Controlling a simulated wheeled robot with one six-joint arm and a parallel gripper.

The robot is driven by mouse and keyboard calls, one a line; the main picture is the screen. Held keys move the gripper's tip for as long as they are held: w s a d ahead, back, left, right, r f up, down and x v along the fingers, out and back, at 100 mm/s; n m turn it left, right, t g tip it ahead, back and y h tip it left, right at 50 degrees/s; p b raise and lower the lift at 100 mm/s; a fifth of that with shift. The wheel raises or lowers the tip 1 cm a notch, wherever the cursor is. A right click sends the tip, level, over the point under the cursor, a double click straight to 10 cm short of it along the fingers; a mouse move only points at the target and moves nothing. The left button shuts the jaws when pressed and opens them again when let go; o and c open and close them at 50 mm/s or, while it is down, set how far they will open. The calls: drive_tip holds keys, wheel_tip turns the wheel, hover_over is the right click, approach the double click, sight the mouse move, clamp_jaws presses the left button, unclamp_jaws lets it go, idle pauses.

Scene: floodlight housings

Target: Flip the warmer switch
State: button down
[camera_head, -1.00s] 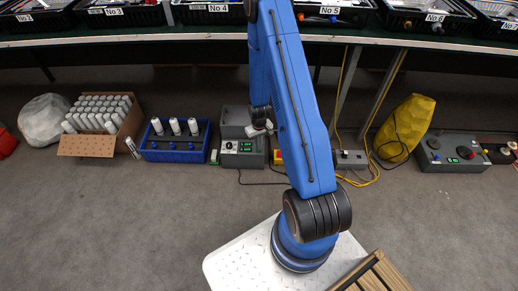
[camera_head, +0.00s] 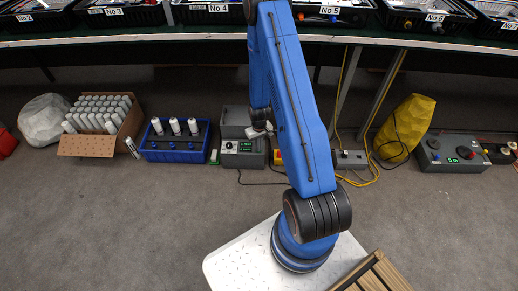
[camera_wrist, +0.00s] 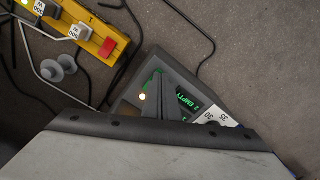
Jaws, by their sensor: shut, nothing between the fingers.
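The warmer (camera_head: 253,160) is a grey box on the floor, left of my arm in the head view, with a small lit display on its front. The wrist view shows part of its face (camera_wrist: 187,84), with green display text that includes "EMPTY", a small glowing lamp (camera_wrist: 142,97) and a white dial marked 30 and 35 (camera_wrist: 216,116). I cannot make out the switch; my gripper hides part of the face. My gripper (camera_wrist: 158,98) is shut and empty in front of the warmer's face. Whether it touches cannot be told. In the head view the arm partly hides it (camera_head: 263,130).
A yellow strip (camera_wrist: 88,30) with a red switch lies beside the warmer, with cables and rods around it. A blue bin (camera_head: 176,155) with white cylinders stands to its left. Black cables run over the floor. The shelf edge (camera_head: 150,33) is above. The floor in front is clear.

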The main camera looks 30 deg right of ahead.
wheel_tip(320, 180, up, 7)
idle(1.0)
idle(0.4)
drive_tip(key=s+a+r+t, duration=0.1)
drive_tip(key=s+a+r, duration=0.15)
drive_tip(key=r, duration=0.85)
drive_tip(key=s+a+r, duration=0.1)
drive_tip(key=a+r, duration=0.2)
drive_tip(key=r, duration=0.7)
drive_tip(key=s+a+r+t, duration=0.1)
drive_tip(key=a+r, duration=0.2)
drive_tip(key=r, duration=0.8)
drive_tip(key=s+a+r+t, duration=0.1)
drive_tip(key=s+a+r, duration=0.2)
drive_tip(key=s+r, duration=0.6)
drive_tip(key=s+a+r+t, duration=0.1)
drive_tip(key=s+a+r, duration=0.3)
drive_tip(key=s, duration=1.2)
wheel_tip(320, 180, up, 5)
drive_tip(key=shift+s+a+f+n+t, duration=0.1)
drive_tip(key=shift+s+a+n+t, duration=0.05)
drive_tip(key=shift+s+n+t, duration=0.25)
